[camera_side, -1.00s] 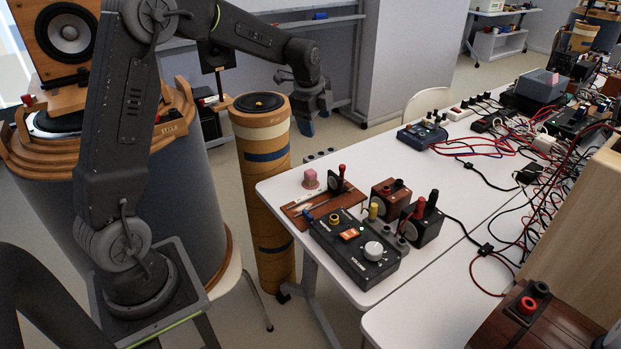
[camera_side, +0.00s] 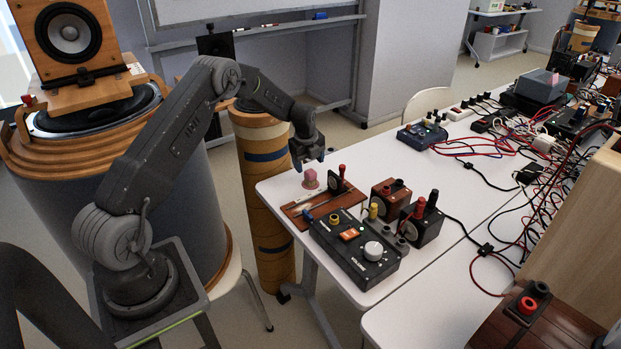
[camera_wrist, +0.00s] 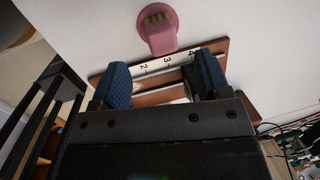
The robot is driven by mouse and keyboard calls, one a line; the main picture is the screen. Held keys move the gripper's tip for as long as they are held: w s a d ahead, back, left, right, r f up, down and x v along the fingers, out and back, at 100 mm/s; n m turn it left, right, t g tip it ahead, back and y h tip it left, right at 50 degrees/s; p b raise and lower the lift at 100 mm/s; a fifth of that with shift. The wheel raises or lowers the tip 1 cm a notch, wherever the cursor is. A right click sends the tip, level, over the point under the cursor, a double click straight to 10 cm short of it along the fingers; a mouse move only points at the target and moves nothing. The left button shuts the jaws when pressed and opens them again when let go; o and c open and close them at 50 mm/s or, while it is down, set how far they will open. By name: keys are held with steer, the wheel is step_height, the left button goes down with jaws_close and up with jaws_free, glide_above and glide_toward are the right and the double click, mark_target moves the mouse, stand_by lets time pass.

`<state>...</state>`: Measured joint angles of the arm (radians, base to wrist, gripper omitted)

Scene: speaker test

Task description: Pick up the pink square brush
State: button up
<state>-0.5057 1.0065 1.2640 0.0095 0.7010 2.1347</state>
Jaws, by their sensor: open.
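The pink brush (camera_side: 310,179) stands on the white table near its far left corner, behind a brown wooden board. In the wrist view the pink brush (camera_wrist: 158,31) has a flat pink body and a rounded head with a small patch of bristles. My gripper (camera_side: 308,166) is just above and beside the brush in the side view. In the wrist view my gripper (camera_wrist: 160,78) is open, its two blue pads apart and empty. The brush lies beyond the fingertips, roughly centred between them.
The brown board (camera_side: 330,207) with a ruler lies close to the brush. Cables crowd the table's right side.

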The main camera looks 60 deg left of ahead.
mark_target(310, 172)
steer(key=shift+w+a+f, duration=0.1)
steer(key=shift+w+f, duration=0.1)
steer(key=shift+f, duration=0.75)
steer(key=shift+w+a+f, duration=0.15)
steer(key=shift+f, duration=0.8)
steer(key=shift+w+a+f, duration=0.1)
steer(key=shift+w+f, duration=0.1)
steer(key=shift+f, duration=0.75)
steer(key=shift+c, duration=0.5)
steer(key=c, duration=1)
